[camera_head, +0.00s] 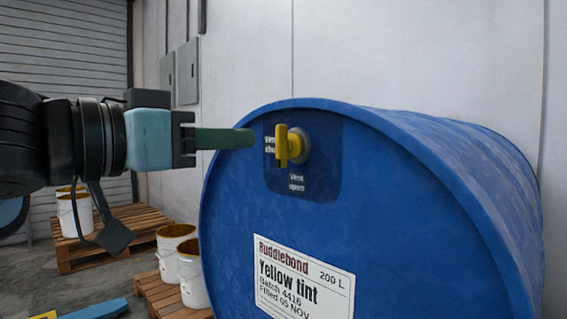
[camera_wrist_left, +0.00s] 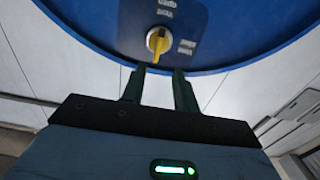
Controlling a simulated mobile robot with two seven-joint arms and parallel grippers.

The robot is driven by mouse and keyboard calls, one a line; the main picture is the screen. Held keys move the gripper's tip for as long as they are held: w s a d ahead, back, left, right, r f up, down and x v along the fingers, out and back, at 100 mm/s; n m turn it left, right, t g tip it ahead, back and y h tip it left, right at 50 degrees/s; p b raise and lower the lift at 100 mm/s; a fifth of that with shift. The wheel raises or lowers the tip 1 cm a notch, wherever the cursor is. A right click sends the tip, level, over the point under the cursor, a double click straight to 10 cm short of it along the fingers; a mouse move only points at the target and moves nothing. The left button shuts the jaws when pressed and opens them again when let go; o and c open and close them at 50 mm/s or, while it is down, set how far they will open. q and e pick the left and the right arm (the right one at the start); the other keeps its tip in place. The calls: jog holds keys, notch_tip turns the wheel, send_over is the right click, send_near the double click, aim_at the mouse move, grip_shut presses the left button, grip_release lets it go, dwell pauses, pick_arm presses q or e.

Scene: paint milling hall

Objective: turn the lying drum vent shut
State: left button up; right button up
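A large blue drum (camera_head: 400,215) lies on its side, its round end facing me. The yellow vent handle (camera_head: 283,146) sits high on that end and looks upright in the head view. The words "Vent shut" are left of it, partly covered by it, and "Vent open" is below. My left gripper (camera_head: 252,138) is left of the handle, apart from it. In the left wrist view its two fingers (camera_wrist_left: 158,72) are open and empty, with the handle (camera_wrist_left: 157,43) just beyond their tips, its free end towards them. My right gripper is not in view.
White buckets (camera_head: 190,275) with yellowish insides stand on a wooden pallet (camera_head: 160,295) left of the drum. Another pallet (camera_head: 110,235) with buckets is farther back. A pale wall (camera_head: 400,50) with grey boxes is behind. The air in front of the drum end looks free.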

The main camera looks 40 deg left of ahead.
aim_at(277, 135)
pick_arm(q)
jog(key=shift+w+d+r+b, duration=0.1)
jog(key=shift+w+d+b, duration=0.1)
jog(key=shift+w, duration=1)
jog(key=shift+w+d+f+b, duration=0.15)
jog(key=shift+w+b, duration=0.1)
jog(key=shift+w, duration=0.95)
jog(key=shift+w+d+r+b, duration=0.15)
jog(key=shift+w+d+b, duration=0.05)
jog(key=shift+w, duration=1)
grip_shut()
